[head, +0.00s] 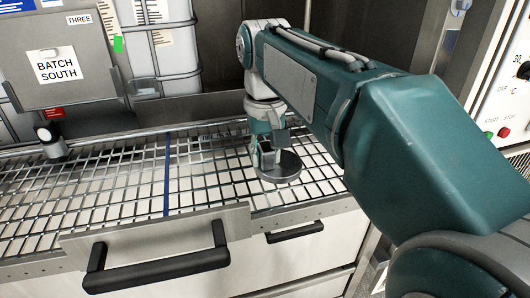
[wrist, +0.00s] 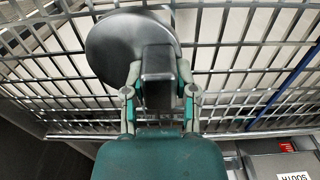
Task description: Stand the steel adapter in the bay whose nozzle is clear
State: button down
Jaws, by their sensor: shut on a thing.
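The steel adapter (wrist: 115,48), a dark grey round disc with a blocky neck, is held in my gripper (wrist: 158,88), whose fingers are shut on the neck. In the head view the adapter's disc (head: 284,168) is low over the wire rack, right of a blue divider strip (head: 167,175). I cannot tell whether it touches the wires. My gripper (head: 266,150) points down there and hides part of the neck.
The wire rack (head: 90,185) is largely bare left of the strip. A low plate with a black handle (head: 155,270) rises along its front edge. A "BATCH SOUTH" sign (head: 57,66) and white caged tanks (head: 160,45) stand behind. A control panel (head: 505,95) is at the right.

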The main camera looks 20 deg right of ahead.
jog(key=shift+f, duration=0.15)
jog(key=shift+f, duration=0.5)
jog(key=shift+f, duration=0.15)
dwell(0.4)
jog(key=shift+c, duration=1.6)
grip_release()
jog(key=o, duration=0.3)
